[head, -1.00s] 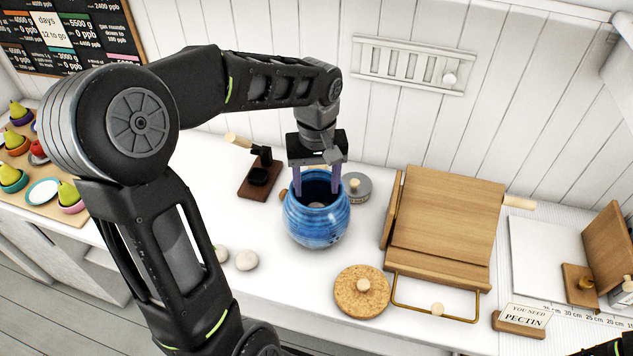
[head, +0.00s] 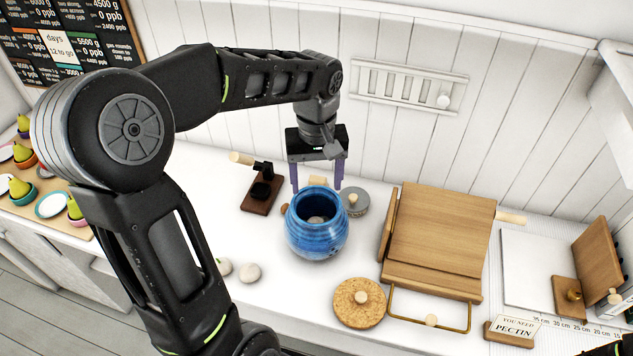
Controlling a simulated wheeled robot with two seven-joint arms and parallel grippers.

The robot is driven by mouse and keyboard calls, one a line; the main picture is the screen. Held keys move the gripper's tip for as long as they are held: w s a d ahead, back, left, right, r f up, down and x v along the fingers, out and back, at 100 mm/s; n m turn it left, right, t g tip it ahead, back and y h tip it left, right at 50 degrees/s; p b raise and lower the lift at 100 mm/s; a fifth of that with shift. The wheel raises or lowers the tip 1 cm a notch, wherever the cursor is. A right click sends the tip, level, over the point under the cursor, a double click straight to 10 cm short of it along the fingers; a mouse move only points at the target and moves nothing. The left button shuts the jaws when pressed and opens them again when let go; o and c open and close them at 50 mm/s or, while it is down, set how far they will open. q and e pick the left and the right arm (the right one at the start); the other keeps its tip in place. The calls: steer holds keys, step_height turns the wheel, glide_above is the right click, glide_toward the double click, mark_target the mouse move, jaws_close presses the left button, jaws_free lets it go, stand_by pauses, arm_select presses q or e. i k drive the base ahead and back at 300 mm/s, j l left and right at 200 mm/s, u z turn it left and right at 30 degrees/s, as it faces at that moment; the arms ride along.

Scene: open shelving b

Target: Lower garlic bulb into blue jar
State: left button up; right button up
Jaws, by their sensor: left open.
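The blue jar (head: 317,238) stands upright and open on the white counter. A pale garlic bulb (head: 316,220) shows inside its mouth, low in the jar and partly hidden by the rim. My left gripper (head: 318,187) is open and empty, its two purple fingers pointing down at the jar's far rim, above it and apart from the bulb. Two more pale bulbs (head: 249,272) lie on the counter left of the jar, close to my left arm. At the bottom right corner a bit of my right arm shows, but its gripper does not.
A cork lid (head: 359,303) lies in front and right of the jar. A round grey tin (head: 355,201) stands close behind right. A wooden stand (head: 440,245) fills the right, and a small dark-wood press (head: 262,190) stands behind left.

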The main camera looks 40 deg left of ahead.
mark_target(249, 272)
steer(key=k, duration=1)
